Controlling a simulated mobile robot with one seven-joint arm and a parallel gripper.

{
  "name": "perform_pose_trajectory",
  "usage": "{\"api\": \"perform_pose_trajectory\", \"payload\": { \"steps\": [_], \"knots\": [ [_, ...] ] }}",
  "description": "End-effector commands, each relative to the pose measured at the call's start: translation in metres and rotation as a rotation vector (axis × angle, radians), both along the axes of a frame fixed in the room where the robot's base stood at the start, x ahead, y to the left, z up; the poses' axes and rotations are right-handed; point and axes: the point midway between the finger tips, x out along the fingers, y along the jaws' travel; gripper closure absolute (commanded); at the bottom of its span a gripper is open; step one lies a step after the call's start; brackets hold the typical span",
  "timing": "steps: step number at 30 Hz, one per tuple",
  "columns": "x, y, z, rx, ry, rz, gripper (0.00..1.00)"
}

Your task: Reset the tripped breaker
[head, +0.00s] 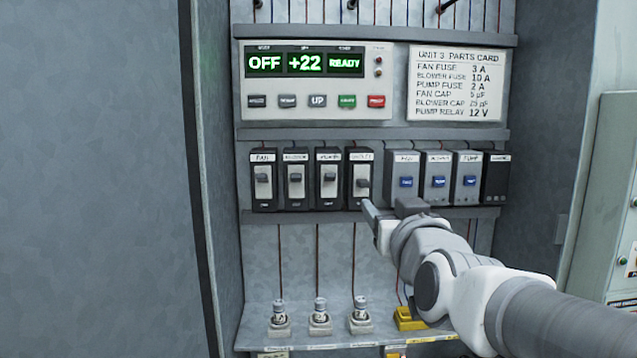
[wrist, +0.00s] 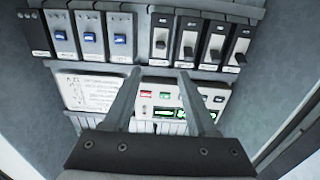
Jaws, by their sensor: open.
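A row of black breakers with light faces and dark toggles runs across the middle of the panel in the head view: the first (head: 263,181), labelled FAN, the second (head: 295,181), the third (head: 329,181) and the fourth (head: 361,181). The fourth breaker's toggle sits lower than the other toggles. The same row shows inverted in the wrist view, where the fourth breaker (wrist: 160,35) is leftmost. My gripper (head: 387,206) is open and empty, just below and right of the fourth breaker. In the wrist view its fingers (wrist: 158,74) reach toward the panel. Contact cannot be told.
Grey relays with blue buttons (head: 406,182) stand right of the breakers. Above are a control display (head: 315,80) reading OFF, +22 and READY, and a parts card (head: 457,83). Below, several small fittings (head: 320,318) and a yellow part (head: 410,320) sit on a ledge.

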Motion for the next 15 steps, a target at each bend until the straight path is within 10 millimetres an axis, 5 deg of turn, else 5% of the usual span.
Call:
{"api": "perform_pose_trajectory", "payload": {
  "steps": [15],
  "knots": [
    [0.077,0.001,0.000,-0.003,0.004,0.001,0.43]
  ]
}}
